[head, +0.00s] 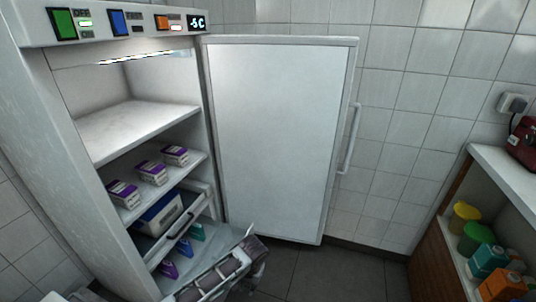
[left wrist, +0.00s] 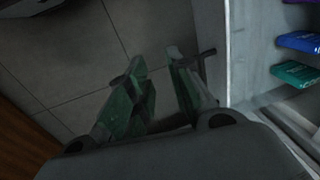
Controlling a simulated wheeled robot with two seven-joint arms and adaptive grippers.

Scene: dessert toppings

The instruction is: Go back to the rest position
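My left gripper (head: 256,262) is low in the head view, in front of the open fridge's lower shelves and below the open door. In the left wrist view its two fingers (left wrist: 156,62) stand apart, with only floor tiles seen between them. It holds nothing. My right gripper is in neither view.
The fridge door (head: 275,140) stands wide open, with its handle (head: 350,140) at the right. Purple-and-white boxes (head: 152,173) stand on a middle shelf (head: 190,163). A blue-and-white container (head: 160,214) is below. Floor between is clear.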

